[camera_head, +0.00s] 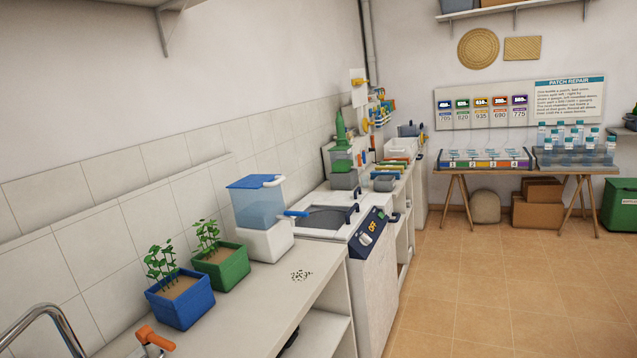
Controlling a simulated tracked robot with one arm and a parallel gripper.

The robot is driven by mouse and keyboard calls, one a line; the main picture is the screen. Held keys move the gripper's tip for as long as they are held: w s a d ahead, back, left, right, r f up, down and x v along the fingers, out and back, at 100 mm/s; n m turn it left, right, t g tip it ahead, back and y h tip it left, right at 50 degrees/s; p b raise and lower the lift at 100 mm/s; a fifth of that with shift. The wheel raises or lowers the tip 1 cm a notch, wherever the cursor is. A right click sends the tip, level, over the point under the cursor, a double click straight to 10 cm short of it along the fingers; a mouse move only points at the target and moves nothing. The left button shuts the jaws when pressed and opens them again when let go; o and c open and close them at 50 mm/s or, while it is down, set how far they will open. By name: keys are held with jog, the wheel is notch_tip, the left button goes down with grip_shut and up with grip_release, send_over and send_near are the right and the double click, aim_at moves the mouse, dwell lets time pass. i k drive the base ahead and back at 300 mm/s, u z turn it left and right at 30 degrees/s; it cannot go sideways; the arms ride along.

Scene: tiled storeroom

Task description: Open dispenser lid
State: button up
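The dispenser on the counter has a translucent blue tank (258,208) on a white base (265,242). Its blue lid (250,182) lies flat on top and looks closed, with a white handle (273,181) at its right side. A blue lever (296,213) sticks out to the right from the dispenser's front. My gripper is not in view.
A blue planter (182,303) and a green planter (221,268) with seedlings stand left of the dispenser. Small dark specks (301,275) lie on the counter (262,308). A white machine (372,275) with an "OFF" panel stands behind. The tiled floor (490,290) at right is clear.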

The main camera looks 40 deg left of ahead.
aim_at(249, 181)
jog(key=u, duration=0.15)
jog(key=i, duration=1.25)
jog(key=u, duration=0.8)
jog(key=i, duration=1.5)
jog(key=u, duration=0.6)
